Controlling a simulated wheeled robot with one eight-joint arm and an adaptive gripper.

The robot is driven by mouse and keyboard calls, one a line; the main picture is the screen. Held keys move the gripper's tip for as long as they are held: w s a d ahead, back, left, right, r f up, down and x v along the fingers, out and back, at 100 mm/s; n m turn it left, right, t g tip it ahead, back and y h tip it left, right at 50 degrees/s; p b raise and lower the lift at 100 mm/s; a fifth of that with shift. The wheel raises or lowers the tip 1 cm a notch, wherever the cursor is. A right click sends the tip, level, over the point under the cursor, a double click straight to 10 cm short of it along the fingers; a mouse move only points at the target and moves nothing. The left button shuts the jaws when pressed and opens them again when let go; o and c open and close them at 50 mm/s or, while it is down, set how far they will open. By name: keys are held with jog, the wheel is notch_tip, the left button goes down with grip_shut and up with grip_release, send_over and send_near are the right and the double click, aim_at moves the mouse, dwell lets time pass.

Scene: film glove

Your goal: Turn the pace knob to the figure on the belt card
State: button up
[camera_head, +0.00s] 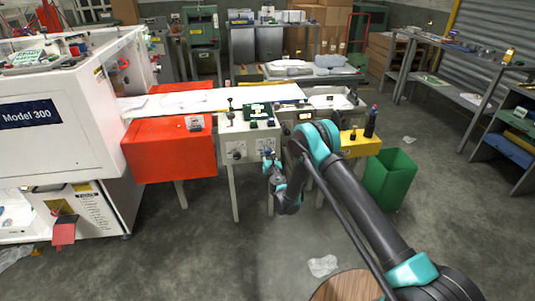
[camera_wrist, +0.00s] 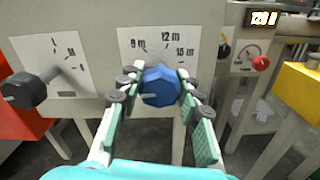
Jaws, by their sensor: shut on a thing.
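A blue faceted knob (camera_wrist: 161,87) sits on a white dial plate (camera_wrist: 130,41) on the grey machine front. The plate shows the marks 9 m, 12 m and 15 m; its lower part is hidden. My gripper (camera_wrist: 158,92) is shut on the blue knob, with green-padded fingers on both sides. In the head view my gripper (camera_head: 268,157) is at the machine's front panel and covers the knob. I cannot make out which mark the knob points to. A small card (camera_head: 194,123) stands on the red housing; its print is too small to read.
A black knob (camera_wrist: 30,91) with its own dial plate (camera_wrist: 62,50) is close on the left. To the right are a lit display (camera_wrist: 263,18), a small red knob (camera_wrist: 261,63) and a yellow box (camera_wrist: 300,84). A green bin (camera_head: 390,178) stands right of the machine.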

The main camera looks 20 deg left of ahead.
jog(key=m, duration=1.6)
jog(key=shift+d+f+m, duration=0.1)
jog(key=shift+m, duration=0.3)
jog(key=m, duration=0.6)
dwell(0.3)
jog(key=o, duration=1.2)
